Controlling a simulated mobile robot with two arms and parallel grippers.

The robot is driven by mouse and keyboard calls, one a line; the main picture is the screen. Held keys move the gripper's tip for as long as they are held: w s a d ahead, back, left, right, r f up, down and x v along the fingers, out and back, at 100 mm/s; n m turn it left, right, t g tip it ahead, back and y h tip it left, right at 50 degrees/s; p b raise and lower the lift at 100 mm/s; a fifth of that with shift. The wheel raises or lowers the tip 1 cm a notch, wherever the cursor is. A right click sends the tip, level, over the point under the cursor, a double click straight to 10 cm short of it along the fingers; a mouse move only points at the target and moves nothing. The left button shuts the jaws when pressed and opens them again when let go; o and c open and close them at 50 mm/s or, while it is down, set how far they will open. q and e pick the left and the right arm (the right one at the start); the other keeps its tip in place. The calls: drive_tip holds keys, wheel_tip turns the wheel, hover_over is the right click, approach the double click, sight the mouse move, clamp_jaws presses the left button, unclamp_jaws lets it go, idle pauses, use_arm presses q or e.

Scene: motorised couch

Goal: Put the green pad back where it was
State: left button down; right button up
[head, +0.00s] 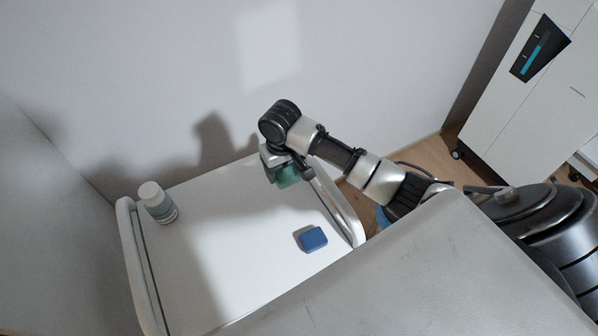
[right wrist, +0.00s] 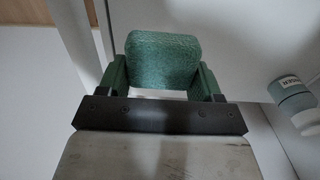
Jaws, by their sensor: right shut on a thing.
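The green pad (right wrist: 163,60) fills the space between the two fingers of my right gripper (right wrist: 163,78) in the right wrist view. The gripper is shut on it. In the head view the green pad (head: 288,177) hangs below the right gripper (head: 280,170), over the far right part of the white cart top (head: 215,215). I cannot tell how high above the surface it is. My left gripper is not in view.
A blue pad (head: 313,239) lies on the cart top near its right edge. A white and green bottle (head: 157,202) stands at the left, and shows in the right wrist view (right wrist: 292,98). The cart has raised side rails (head: 338,207). The middle of the top is clear.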

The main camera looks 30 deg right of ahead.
hover_over(286, 196)
wheel_tip(286, 196, down, 5)
drive_tip(key=shift+s+a+f, duration=0.1)
drive_tip(key=shift+s, duration=0.05)
drive_tip(key=shift+f, duration=0.35)
wheel_tip(286, 196, down, 3)
drive_tip(key=shift+f, duration=0.3)
drive_tip(key=o, duration=0.6)
drive_tip(key=shift+f, duration=0.1)
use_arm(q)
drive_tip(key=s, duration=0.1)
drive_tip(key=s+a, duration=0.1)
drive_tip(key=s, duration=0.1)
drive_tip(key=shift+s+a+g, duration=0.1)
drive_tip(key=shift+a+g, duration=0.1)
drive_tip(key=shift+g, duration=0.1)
use_arm(e)
drive_tip(key=shift+o, duration=1.3)
wheel_tip(286, 196, up, 12)
drive_tip(key=shift+r, duration=0.2)
